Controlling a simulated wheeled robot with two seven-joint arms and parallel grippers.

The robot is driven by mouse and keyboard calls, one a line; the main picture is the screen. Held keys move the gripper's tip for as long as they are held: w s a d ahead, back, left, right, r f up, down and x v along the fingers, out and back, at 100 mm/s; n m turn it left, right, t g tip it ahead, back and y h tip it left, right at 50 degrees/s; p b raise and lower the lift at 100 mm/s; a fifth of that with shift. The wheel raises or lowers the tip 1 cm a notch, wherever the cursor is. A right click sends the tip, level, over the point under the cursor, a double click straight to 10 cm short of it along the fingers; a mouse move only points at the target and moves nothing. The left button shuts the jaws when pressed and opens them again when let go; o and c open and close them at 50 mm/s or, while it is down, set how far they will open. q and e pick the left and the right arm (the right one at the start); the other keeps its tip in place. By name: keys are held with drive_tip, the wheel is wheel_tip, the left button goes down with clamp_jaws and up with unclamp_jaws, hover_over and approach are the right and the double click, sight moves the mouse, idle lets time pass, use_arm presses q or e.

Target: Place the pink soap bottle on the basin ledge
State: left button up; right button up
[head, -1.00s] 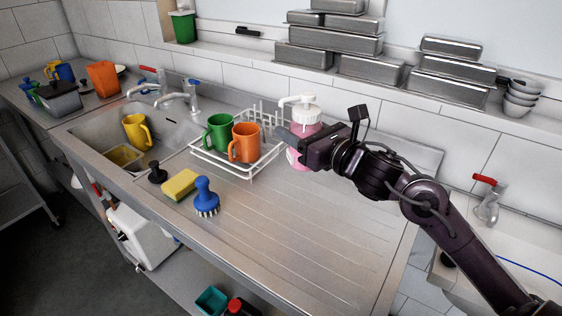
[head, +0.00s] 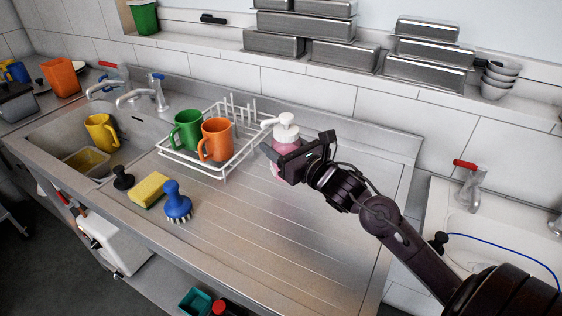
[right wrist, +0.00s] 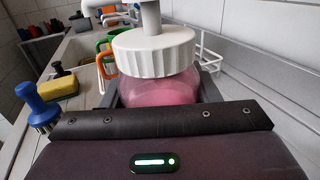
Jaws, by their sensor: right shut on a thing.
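The pink soap bottle (head: 284,146) has a white pump top and stands upright at the right end of the dish rack, over the steel drainboard. My right gripper (head: 279,161) is shut on its body. In the right wrist view the bottle's white collar (right wrist: 155,50) and pink body sit between the two fingers. The gripper hides part of the bottle, and I cannot tell whether its base touches the drainboard. The white basin (head: 433,212) with a red-handled tap (head: 472,185) is at the right; my arm hides part of its ledge. My left gripper is not in view.
The white wire rack (head: 222,172) holds a green mug (head: 187,131) and an orange mug (head: 215,140). A yellow sponge (head: 148,189) and blue brush (head: 177,203) lie left on the drainboard. Steel pans (head: 345,57) line the shelf behind. A blue cord (head: 515,245) crosses the basin.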

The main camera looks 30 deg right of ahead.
drive_tip(key=shift+f, duration=2.55)
drive_tip(key=shift+f, duration=0.2)
drive_tip(key=o, duration=1.1)
